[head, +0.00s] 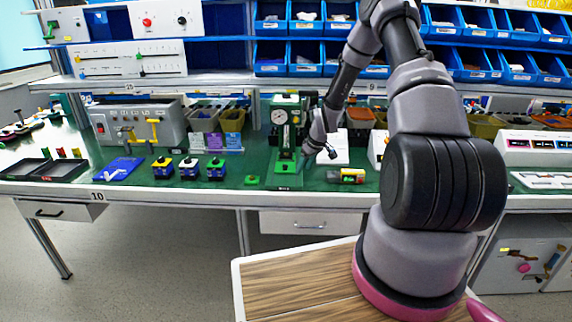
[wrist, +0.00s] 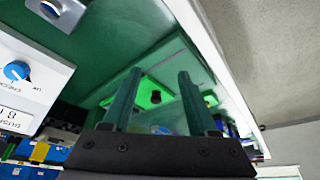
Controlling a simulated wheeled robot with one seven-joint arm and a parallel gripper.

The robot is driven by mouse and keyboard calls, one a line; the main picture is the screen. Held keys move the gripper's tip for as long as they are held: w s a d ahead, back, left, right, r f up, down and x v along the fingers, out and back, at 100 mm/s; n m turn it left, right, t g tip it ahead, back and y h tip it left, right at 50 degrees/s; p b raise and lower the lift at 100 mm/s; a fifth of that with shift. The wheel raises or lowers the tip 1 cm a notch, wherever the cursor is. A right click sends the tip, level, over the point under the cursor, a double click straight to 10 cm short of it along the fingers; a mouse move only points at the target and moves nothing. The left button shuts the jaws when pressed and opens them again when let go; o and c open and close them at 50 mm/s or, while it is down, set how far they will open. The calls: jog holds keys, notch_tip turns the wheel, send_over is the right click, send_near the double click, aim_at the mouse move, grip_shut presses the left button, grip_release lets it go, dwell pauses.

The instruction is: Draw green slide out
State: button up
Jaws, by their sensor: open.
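A green press with a round dial (head: 281,117) stands on the green bench top. Its bright green base part (head: 284,168), with a dark knob, sits low at its front; this looks like the green slide. In the wrist view a bright green part (wrist: 160,88) with a dark round knob shows beyond and between my two fingers. In the wrist view my gripper (wrist: 159,74) is open, with nothing seen held between the fingers. Whether a finger touches the green part cannot be told.
A white box with a blue knob (wrist: 18,71) is at the left in the wrist view. The bench's front edge (head: 200,195) is close.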

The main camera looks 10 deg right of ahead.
aim_at(285, 165)
jog(key=w+a, duration=0.1)
jog(key=w, duration=0.1)
jog(key=w+a, duration=0.2)
jog(key=w, duration=0.1)
jog(key=w+a, duration=0.1)
jog(key=w, duration=0.2)
jog(key=shift+a, duration=0.2)
jog(key=shift+x, duration=1.05)
jog(key=shift+w+a+f, duration=0.15)
jog(key=shift+w+f, duration=0.15)
jog(key=shift+f, duration=0.15)
grip_shut()
